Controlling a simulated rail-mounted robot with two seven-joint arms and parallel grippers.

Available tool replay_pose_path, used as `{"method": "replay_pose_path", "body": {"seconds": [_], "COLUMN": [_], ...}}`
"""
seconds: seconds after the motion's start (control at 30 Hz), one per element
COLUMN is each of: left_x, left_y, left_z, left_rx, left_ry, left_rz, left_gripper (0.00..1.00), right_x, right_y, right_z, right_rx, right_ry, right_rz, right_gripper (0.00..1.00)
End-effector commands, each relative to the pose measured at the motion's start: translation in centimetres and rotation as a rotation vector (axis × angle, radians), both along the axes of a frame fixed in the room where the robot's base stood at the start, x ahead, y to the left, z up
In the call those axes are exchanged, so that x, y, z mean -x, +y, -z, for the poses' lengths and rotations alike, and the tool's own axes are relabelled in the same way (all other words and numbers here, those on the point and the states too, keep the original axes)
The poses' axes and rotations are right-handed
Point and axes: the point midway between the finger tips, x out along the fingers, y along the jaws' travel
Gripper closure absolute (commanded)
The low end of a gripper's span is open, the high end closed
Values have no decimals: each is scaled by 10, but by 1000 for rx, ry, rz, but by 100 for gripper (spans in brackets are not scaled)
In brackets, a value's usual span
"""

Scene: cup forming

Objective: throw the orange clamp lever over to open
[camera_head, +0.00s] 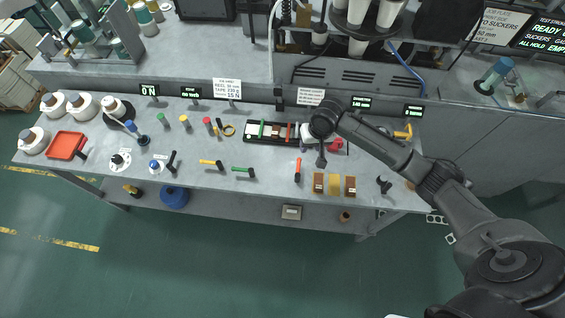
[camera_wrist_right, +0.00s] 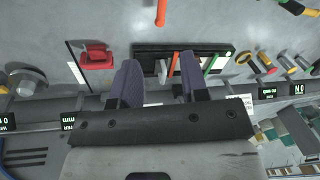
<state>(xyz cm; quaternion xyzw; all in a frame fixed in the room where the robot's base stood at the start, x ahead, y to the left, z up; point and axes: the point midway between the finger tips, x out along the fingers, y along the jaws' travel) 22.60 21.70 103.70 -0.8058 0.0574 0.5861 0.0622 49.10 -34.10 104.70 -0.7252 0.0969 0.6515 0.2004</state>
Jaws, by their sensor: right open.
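Several orange parts show, and I cannot tell for sure which is the clamp lever. An orange-red bar (camera_wrist_right: 175,62) lies on a black fixture (camera_head: 250,139), beside a green bar (camera_wrist_right: 209,65); the bars also show in the head view. An orange handle (camera_head: 298,168) with a dark end lies in front of the fixture; it also shows in the wrist view (camera_wrist_right: 161,12). A yellow-orange part (camera_head: 403,133) sits at the table's right rear. My right gripper (camera_wrist_right: 158,66) is open and empty, its fingers apart over the fixture's side. My left gripper is not in view.
A red clamp-like part (camera_head: 336,143) is right of the fixture. Brown and yellow blocks (camera_head: 334,185) stand near the front edge. Yellow (camera_head: 211,163) and green (camera_head: 243,170) handles lie left. Small display signs line the rear. My right arm crosses the table's right part.

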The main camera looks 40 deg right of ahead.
Motion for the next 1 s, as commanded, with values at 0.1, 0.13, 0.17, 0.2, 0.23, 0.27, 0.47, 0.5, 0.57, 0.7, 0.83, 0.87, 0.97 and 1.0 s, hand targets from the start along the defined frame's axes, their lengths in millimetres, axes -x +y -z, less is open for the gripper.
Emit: {"method": "replay_pose_path", "body": {"seconds": [0.1, 0.13, 0.17, 0.2, 0.23, 0.27, 0.47, 0.5, 0.57, 0.7, 0.83, 0.87, 0.97, 1.0], "left_x": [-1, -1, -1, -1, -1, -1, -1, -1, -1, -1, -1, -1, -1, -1], "left_y": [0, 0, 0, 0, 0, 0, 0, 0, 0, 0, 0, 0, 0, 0], "left_z": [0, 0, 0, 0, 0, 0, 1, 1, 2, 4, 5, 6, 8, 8], "left_rx": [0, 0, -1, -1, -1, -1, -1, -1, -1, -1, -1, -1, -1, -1], "left_ry": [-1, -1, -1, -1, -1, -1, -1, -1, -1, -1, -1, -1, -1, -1], "left_rz": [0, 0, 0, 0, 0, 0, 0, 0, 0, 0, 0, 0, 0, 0], "left_gripper": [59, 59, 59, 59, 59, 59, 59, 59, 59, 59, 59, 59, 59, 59], "right_x": [1, 1, 1, 1, 1, 1, -1, -1, -2, -6, -9, -10, -12, -13], "right_y": [5, 5, 5, 5, 5, 5, 8, 8, 9, 13, 17, 18, 20, 21], "right_z": [-1, -1, -1, -1, -1, -1, 12, 17, 27, 53, 77, 82, 98, 104], "right_rx": [-44, -49, -52, -56, -59, -61, -66, -66, -66, -66, -65, -66, -65, -64], "right_ry": [24, 27, 30, 33, 36, 38, 46, 46, 45, 45, 46, 45, 43, 43], "right_rz": [127, 156, 183, 215, 236, 252, 298, 298, 298, 298, 296, 296, 296, 295], "right_gripper": [59, 59, 59, 59, 59, 59, 59, 59, 59, 59, 59, 59, 59, 59]}}
